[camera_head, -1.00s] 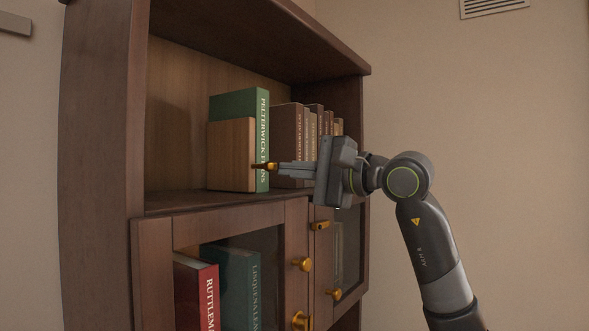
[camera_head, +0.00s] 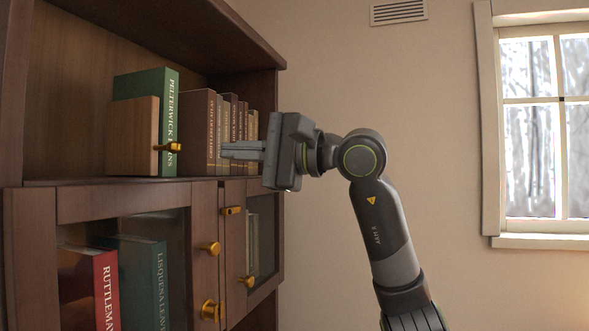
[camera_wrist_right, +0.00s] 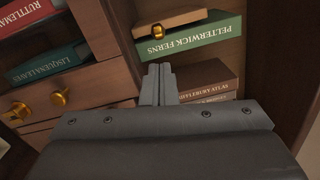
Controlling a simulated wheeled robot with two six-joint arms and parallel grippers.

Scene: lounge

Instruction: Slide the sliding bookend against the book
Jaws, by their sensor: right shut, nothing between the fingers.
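The sliding bookend (camera_head: 132,135) is a light wooden block with a brass knob (camera_head: 168,147). It stands upright on the open shelf, beside the green book "Pelterwick Ferns" (camera_head: 169,100) and overlapping its lower part in the head view. Whether they touch I cannot tell. In the right wrist view the bookend (camera_wrist_right: 183,19) and the green book (camera_wrist_right: 193,41) lie ahead of the fingers. My right gripper (camera_head: 224,151) is shut and empty, in front of the brown books and to the right of the knob, clear of it. It also shows in the wrist view (camera_wrist_right: 158,70). My left gripper is out of view.
A row of brown books (camera_head: 200,130) stands right of the green book. Below are cabinet doors with brass knobs (camera_head: 211,249) and a red book (camera_head: 105,290). The cabinet's shelf edge (camera_head: 110,181) runs under the bookend. Room is free to the right.

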